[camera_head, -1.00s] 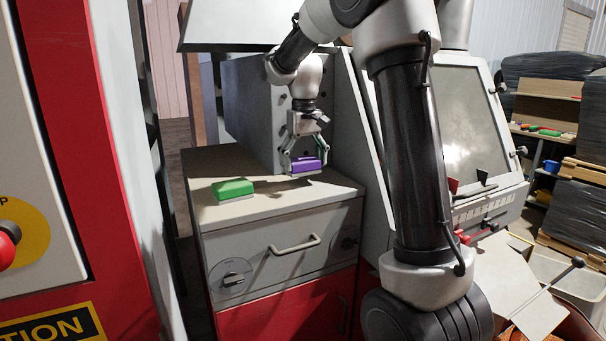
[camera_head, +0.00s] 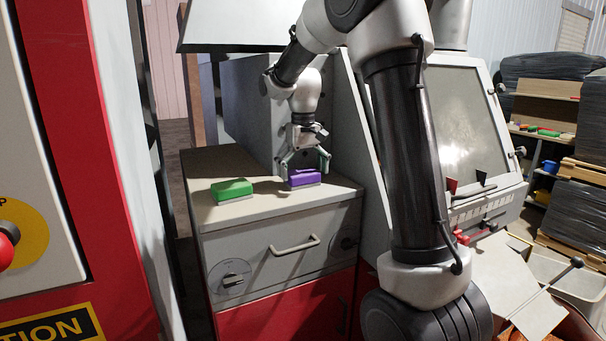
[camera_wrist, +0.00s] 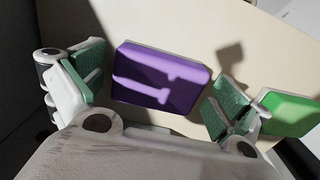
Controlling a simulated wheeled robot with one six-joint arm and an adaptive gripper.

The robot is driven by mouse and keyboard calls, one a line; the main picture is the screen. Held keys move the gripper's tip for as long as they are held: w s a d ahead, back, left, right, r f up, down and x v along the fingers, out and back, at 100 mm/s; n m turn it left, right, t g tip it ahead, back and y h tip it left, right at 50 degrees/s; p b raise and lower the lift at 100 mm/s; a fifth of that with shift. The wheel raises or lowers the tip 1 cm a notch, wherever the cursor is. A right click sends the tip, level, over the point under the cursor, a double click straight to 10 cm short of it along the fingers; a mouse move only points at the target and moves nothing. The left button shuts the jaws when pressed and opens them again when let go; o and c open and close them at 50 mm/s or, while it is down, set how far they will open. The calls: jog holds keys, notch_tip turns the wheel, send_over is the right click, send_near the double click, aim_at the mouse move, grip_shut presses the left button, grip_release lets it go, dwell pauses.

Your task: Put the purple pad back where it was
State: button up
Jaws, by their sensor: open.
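The purple pad (camera_head: 304,177) lies on the beige cabinet top, near its right part, purple face up over a pale base. My gripper (camera_head: 304,163) is just above and behind it, pointing down. In the wrist view the purple pad (camera_wrist: 160,77) sits between the two green-lined fingers of my gripper (camera_wrist: 155,95). The fingers are open, with a gap to the pad on each side. The green pad (camera_head: 232,188) lies to the left on the same top; it shows at the right edge of the wrist view (camera_wrist: 289,112).
The cabinet top (camera_head: 270,207) has free room in front of and between the pads. A grey machine housing (camera_head: 252,110) stands close behind my gripper. A sloped panel machine (camera_head: 463,120) is to the right, and a red and grey cabinet (camera_head: 95,130) is at left.

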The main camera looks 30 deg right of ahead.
aim_at(303, 172)
notch_tip(303, 172, up, 11)
jog(key=s+r+t, duration=0.2)
jog(key=s, duration=1.2)
jog(key=s+f+t, duration=0.1)
jog(key=s+f, duration=0.3)
jog(key=s, duration=0.4)
jog(key=s+f+t, duration=0.1)
jog(key=s+f, duration=0.4)
jog(key=s, duration=0.2)
jog(key=shift+s+a, duration=0.3)
jog(key=shift+s, duration=0.1)
